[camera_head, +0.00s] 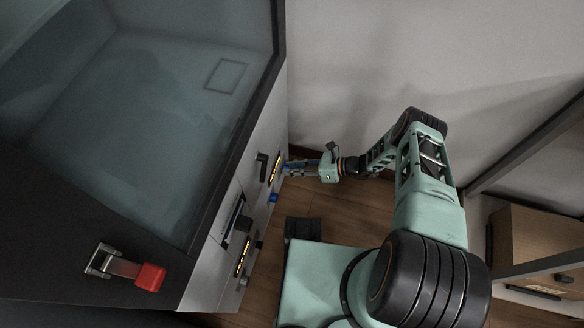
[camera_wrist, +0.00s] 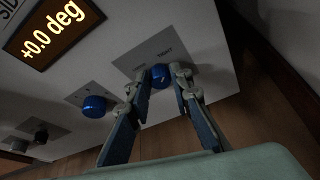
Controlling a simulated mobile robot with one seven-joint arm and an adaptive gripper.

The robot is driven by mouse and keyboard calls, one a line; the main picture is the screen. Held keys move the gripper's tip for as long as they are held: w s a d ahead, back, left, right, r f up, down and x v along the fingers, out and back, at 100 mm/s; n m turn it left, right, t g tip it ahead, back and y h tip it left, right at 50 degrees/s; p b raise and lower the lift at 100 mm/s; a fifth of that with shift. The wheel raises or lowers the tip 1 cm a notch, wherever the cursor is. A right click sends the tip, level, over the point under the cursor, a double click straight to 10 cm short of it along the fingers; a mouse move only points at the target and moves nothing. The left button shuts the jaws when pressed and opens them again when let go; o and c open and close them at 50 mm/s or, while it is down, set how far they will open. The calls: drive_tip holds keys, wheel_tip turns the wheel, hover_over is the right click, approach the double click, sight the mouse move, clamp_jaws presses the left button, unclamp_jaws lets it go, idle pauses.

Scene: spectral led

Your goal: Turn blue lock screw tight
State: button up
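The blue lock screw (camera_wrist: 161,78) is a round blue knob with a pale mark, on a grey label plate (camera_wrist: 152,56) with small lettering, one word of which looks like "TIGHT". My gripper (camera_wrist: 160,74) has one fingertip on each side of this knob. The tips are very close to its sides; I cannot tell whether they press on it. In the head view my gripper (camera_head: 287,168) reaches left to the cabinet's front panel, and that knob is not clearly seen. A second blue knob (camera_wrist: 95,106) sits left of the gripper; it also shows in the head view (camera_head: 273,197).
An amber display (camera_wrist: 52,32) reads "+0.0 deg". The cabinet has a large dark window (camera_head: 150,110) and a red-handled latch (camera_head: 149,277). A wall stands behind my arm; shelving with a cardboard box (camera_head: 535,245) is at right.

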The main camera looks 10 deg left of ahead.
drive_tip(key=o, duration=0.3)
drive_tip(key=shift+o, duration=0.2)
drive_tip(key=shift+d, duration=0.1)
drive_tip(key=v, duration=1.2)
